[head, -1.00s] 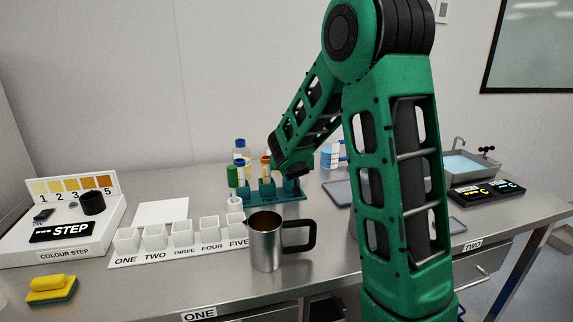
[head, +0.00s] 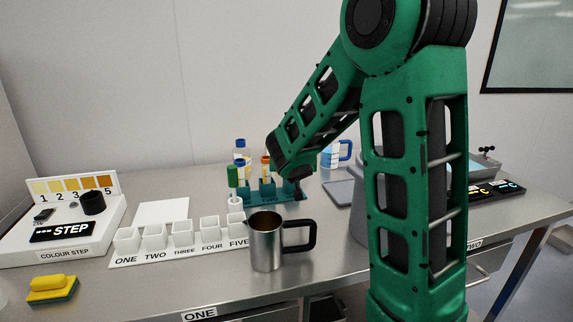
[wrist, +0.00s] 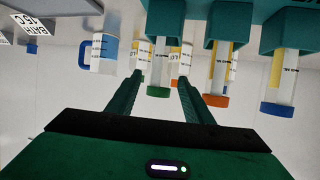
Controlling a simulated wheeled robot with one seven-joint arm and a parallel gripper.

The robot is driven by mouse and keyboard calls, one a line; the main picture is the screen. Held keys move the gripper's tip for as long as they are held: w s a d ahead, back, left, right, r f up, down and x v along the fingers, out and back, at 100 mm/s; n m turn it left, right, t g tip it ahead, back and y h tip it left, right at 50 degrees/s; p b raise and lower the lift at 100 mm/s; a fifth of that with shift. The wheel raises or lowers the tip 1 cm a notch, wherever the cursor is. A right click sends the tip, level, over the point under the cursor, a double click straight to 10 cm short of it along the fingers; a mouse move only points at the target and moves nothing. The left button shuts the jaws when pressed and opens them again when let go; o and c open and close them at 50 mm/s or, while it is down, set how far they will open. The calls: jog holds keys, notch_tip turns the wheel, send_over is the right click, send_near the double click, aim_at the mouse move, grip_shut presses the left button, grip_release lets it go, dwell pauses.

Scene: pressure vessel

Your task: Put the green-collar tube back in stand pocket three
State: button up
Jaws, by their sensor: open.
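The green-collar tube (wrist: 158,90) shows in the wrist view, which looks upside down. Its body runs into a pocket of the teal stand (wrist: 166,30), at the left of the row there. My open gripper (wrist: 160,78) has one finger on each side of this tube in the picture; I see no clear contact. The orange-collar tube (wrist: 217,98) and the blue-collar tube (wrist: 277,106) sit in neighbouring pockets. In the head view the stand (head: 290,196) is behind the steel jug, and my gripper and arm hide the green-collar tube.
A steel jug (head: 266,245) stands in front of the stand. A green-capped item (head: 232,177) is at the stand's left. Numbered white cups (head: 183,236) and the colour step box (head: 75,225) lie farther left. A blue-handled container (head: 330,157) is behind my arm.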

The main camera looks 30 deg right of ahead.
jog(key=v, duration=0.6)
jog(key=shift+s+a, duration=0.2)
jog(key=shift+s, duration=0.05)
jog(key=shift+r, duration=0.1)
